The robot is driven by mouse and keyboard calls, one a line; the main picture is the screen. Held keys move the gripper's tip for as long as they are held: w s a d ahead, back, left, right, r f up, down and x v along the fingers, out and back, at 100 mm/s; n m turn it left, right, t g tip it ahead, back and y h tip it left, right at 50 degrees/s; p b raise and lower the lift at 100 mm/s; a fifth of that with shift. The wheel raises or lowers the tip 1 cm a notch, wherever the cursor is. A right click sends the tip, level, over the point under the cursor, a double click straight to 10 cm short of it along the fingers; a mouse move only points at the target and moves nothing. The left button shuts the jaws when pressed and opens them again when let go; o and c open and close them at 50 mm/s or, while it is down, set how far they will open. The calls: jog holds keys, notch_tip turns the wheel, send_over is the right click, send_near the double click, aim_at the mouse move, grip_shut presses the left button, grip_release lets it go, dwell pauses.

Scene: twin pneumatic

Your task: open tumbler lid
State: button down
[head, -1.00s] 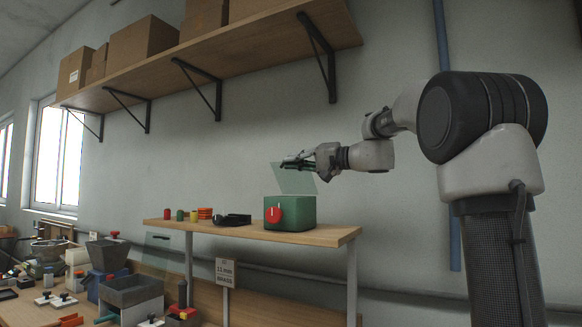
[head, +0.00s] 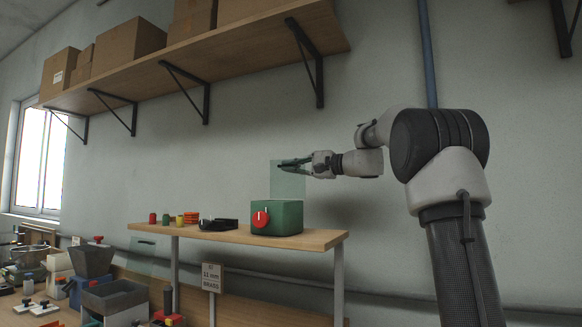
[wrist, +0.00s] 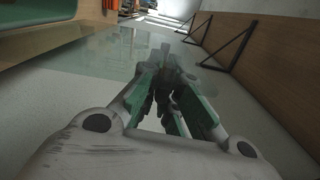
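The tumbler is a green box (head: 288,220) with a red knob (head: 261,219) on its front, standing near the right end of a wooden shelf. Its clear greenish lid (head: 287,188) stands roughly upright above the box, swung open. My gripper (head: 284,164) is level with the lid's upper part, pointing left, and its fingers overlap the lid. In the wrist view my gripper (wrist: 165,62) has its fingers drawn together, seen partly through or against the clear lid (wrist: 90,66). I see nothing held between them. Whether they touch the lid is unclear.
Small coloured pieces (head: 178,218) and a black item (head: 218,224) lie left of the box on the wooden shelf (head: 205,236). A higher shelf (head: 240,45) with cardboard boxes and black brackets is above. A cluttered bench (head: 95,300) is lower left.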

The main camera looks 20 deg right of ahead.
jog(key=shift+w+r, duration=0.15)
dwell(0.3)
jog(key=c, duration=1.6)
grip_release()
jog(key=shift+o, duration=0.2)
jog(key=v, duration=1.2)
